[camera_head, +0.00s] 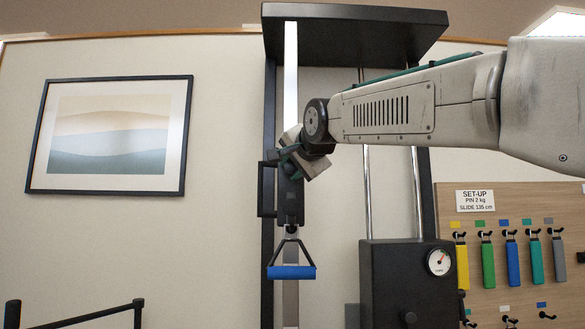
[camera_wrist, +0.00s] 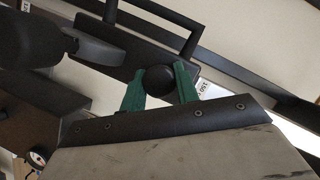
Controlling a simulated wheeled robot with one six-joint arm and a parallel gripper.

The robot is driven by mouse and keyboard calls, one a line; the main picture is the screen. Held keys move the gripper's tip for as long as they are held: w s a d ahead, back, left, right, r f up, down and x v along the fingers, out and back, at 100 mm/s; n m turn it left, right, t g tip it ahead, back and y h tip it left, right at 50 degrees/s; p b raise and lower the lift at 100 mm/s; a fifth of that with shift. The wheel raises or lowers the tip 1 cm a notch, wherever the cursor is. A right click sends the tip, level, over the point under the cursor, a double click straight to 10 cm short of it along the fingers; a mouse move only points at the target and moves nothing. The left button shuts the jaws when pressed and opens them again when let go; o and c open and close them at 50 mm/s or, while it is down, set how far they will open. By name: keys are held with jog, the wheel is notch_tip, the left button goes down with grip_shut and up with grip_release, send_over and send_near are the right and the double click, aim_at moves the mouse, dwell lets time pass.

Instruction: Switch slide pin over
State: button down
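A black slide carriage (camera_head: 290,205) sits on the pale upright rail of a cable machine in the head view. A blue handle (camera_head: 291,272) hangs below it. My gripper (camera_head: 290,160) is at the carriage's upper part, and its fingers are mostly hidden there. In the wrist view my gripper's green fingers (camera_wrist: 160,82) lie on both sides of a round black pin knob (camera_wrist: 159,79) and appear to touch it. The carriage body (camera_wrist: 135,60) is behind the knob. The pin's shaft is hidden.
A black weight housing (camera_head: 385,285) with a dial gauge (camera_head: 439,262) stands right of the rail. A board (camera_head: 467,225) with coloured hanging handles and a sign reading "PIN 2 kg, SLIDE 135 cm" is at the right. A black rail (camera_head: 100,314) is at lower left.

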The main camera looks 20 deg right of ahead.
jog(key=shift+s+a, duration=0.3)
jog(key=shift+s, duration=0.6)
jog(key=c, duration=1)
grip_release()
jog(key=shift+c, duration=0.2)
jog(key=v, duration=0.7)
jog(key=shift+s, duration=0.4)
jog(key=s+d+f+n+g, duration=0.1)
jog(key=s+f+n+g, duration=0.2)
jog(key=s+f, duration=0.6)
jog(key=s+d+f+n+g, duration=0.1)
jog(key=s+f+n+g, duration=0.3)
jog(key=s+f, duration=0.6)
jog(key=s+d+f+n+g, duration=0.1)
jog(key=s+f+n+g, duration=0.3)
jog(key=f, duration=2.4)
jog(key=s+g, duration=0.3)
jog(key=s, duration=0.2)
jog(key=shift+s+d, duration=0.25)
jog(key=shift+s, duration=0.1)
